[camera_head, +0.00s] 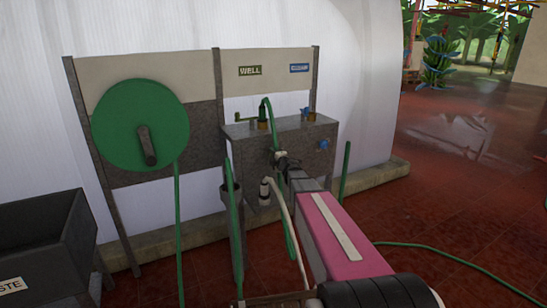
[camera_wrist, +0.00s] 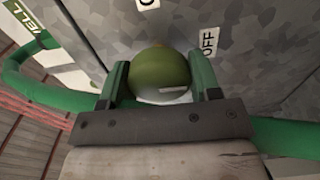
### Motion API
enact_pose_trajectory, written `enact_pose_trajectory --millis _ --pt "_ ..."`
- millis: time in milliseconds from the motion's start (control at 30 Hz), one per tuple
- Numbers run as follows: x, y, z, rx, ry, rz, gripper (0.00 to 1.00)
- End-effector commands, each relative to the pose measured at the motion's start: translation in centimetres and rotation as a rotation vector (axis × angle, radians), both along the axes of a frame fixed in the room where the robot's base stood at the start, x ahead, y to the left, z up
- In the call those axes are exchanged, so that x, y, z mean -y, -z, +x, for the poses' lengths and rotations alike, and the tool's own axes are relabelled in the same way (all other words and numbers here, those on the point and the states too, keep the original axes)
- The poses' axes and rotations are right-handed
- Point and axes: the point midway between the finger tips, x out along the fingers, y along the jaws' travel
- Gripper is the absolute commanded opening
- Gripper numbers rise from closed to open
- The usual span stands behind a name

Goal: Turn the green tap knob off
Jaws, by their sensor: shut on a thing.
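The green tap knob (camera_wrist: 158,72) is round and sits on the grey speckled face of the tap box (camera_head: 240,131). In the wrist view it lies between the two green fingers of my gripper (camera_wrist: 160,78), which is shut on it from both sides. A white mark on the knob points roughly right. An OFF label (camera_wrist: 209,42) is on the panel to the right, and another label at the top edge is cut off. In the head view my gripper (camera_head: 283,160) is at the box's front and hides the knob.
A blue knob (camera_head: 323,144) is on the box's right side. WELL (camera_head: 250,70) and blue (camera_head: 299,68) signs hang above. A green hose (camera_wrist: 50,97) loops close by the gripper's left. A green reel (camera_head: 140,118) and dark bin (camera_head: 45,240) stand left; red floor (camera_head: 440,210) is open right.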

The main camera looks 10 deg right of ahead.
Motion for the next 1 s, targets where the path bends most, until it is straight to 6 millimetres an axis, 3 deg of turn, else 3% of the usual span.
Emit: enact_pose_trajectory --millis 467,500,567,1000 --pt "0.08 0.08 -0.04 -0.007 0.003 0.016 0.34" --pt "0.08 0.09 -0.04 -0.007 0.003 0.016 0.6" --pt "0.08 0.08 -0.04 -0.007 0.002 0.016 0.8" --pt "0.21 0.01 -0.67 -0.006 0.001 0.014 0.81"
